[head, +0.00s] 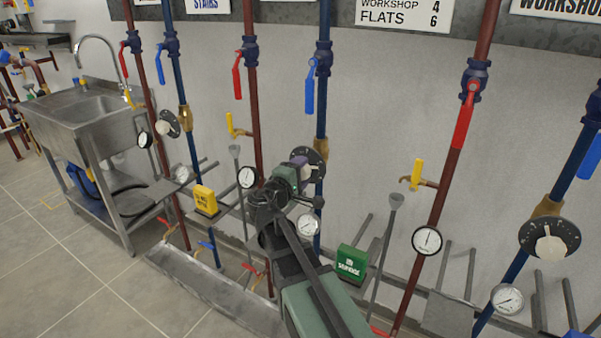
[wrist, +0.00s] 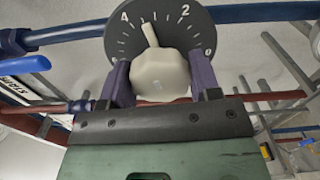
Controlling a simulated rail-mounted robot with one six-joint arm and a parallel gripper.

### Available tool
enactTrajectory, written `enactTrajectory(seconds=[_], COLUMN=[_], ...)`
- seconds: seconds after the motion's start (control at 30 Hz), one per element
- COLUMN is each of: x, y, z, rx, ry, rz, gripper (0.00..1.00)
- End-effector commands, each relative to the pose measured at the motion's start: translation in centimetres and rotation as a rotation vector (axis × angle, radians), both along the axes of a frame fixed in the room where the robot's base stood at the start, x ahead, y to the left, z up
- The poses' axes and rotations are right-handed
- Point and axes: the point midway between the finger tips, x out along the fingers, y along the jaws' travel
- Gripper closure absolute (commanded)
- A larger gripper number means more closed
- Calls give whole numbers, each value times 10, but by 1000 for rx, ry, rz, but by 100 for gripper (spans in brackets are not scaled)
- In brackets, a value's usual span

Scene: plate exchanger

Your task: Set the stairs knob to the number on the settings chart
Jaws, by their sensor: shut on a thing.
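The knob in my gripper is a white knob (wrist: 160,72) on a dark round dial (wrist: 196,27) marked 4, 2 and 0. Its raised pointer points between 4 and 2, at about 3. My gripper (wrist: 161,82) has purple fingers on both sides of the knob, shut on it. In the head view my gripper (head: 300,168) is at the dial (head: 318,158) on the second blue pipe, and hides most of the knob. The STAIRS sign (head: 206,4) is cut at the top edge. The chart (head: 405,14) reads WORKSHOP 4 and FLATS 6; its upper rows are out of view.
Another dial with a white knob (head: 168,124) is on the left blue pipe, and one (head: 549,240) is at the right. Red pipes, valve levers, gauges (head: 308,225), a yellow box (head: 205,200) and a green box (head: 351,263) crowd around. A steel sink (head: 85,108) stands left.

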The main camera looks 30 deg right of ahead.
Motion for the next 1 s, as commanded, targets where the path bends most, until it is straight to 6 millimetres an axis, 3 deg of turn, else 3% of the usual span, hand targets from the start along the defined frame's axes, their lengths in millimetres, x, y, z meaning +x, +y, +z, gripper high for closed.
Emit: enactTrajectory(seconds=[0.3, 0.87, 0.9, 1.0], x=[0, 0, 0, 0], y=[0, 0, 0, 0], z=[-1, -1, -1, -1], rx=[79, 98, 98, 98], ry=[-125, -155, -155, -155], rz=[0, 0, 0, 0], gripper=[67, 67, 40, 25])
